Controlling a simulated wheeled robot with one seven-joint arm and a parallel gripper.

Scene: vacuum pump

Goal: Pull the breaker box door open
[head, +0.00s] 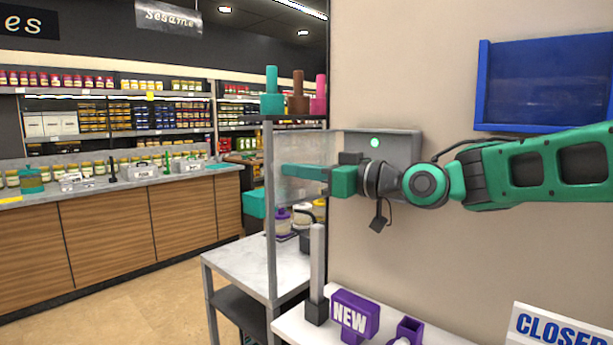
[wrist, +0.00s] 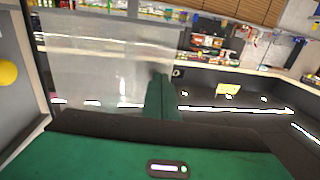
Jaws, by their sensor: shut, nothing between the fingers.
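The breaker box (head: 398,148) is a grey box on the beige wall, with a round green light showing in the head view. Its see-through door (head: 296,148) stands swung out to the left of the box. In the wrist view the door (wrist: 100,60) is a hazy clear panel beside the grey box edge at left, where a yellow round part shows. My gripper (head: 286,171) is shut and empty, its green fingers pointing left across the door. Its fingertips (wrist: 160,82) overlap the panel's right part in the wrist view; I cannot tell if they touch it.
A grey post with colored pegs (head: 271,200) stands near the door's outer side. Below are a marble-topped table (head: 245,262) and a white shelf with a purple NEW sign (head: 352,314). A blue frame (head: 545,85) hangs on the wall above my arm.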

